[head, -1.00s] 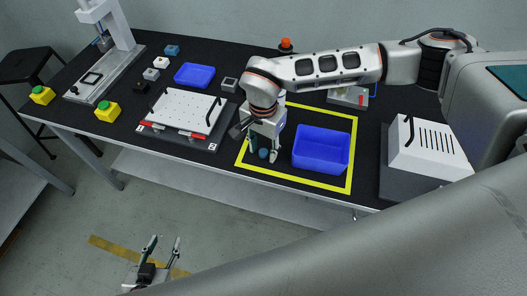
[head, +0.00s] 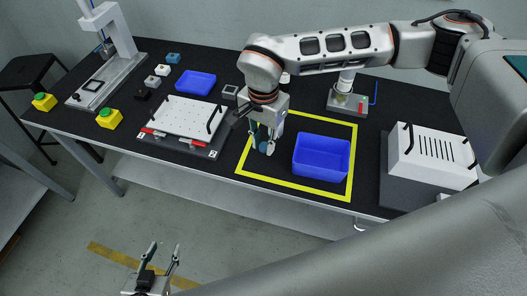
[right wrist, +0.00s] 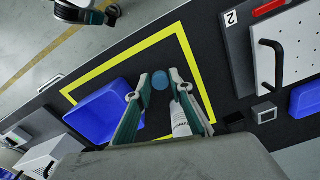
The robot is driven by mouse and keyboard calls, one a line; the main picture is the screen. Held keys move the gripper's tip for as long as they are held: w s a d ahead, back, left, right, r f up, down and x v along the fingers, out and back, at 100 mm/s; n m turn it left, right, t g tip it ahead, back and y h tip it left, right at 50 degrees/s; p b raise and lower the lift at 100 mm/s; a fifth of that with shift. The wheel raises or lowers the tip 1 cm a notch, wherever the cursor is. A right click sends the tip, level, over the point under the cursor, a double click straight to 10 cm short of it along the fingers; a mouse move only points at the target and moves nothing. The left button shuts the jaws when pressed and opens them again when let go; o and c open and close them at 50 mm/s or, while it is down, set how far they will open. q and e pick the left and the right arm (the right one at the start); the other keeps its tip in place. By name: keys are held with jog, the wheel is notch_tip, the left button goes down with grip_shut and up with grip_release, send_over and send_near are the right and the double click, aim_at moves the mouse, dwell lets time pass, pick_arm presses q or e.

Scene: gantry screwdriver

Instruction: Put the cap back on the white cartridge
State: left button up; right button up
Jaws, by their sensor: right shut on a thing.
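My right gripper (head: 263,150) is shut on a round blue cap (right wrist: 160,80). The cap shows between the fingertips in the right wrist view, and in the head view (head: 266,147) it is inside the yellow-taped square, left of the blue bin. A white cylinder with dark print, apparently the cartridge (right wrist: 181,120), shows beside one finger in the right wrist view. The finger hides part of it, and I cannot tell whether they touch. My left gripper (head: 165,250) is open and empty, low in the head view, away from the table.
A blue bin (head: 321,156) stands right of my right gripper. A white perforated plate (head: 187,116) with black handles lies to its left. A white slotted box (head: 432,155) stands at the right. The taped square (head: 290,190) has bare table at its front.

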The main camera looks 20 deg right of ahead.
aim_at(263, 146)
pick_arm(q)
jog(key=shift+r, duration=0.15)
pick_arm(e)
notch_tip(263, 146, up, 13)
jog(key=shift+r, duration=0.2)
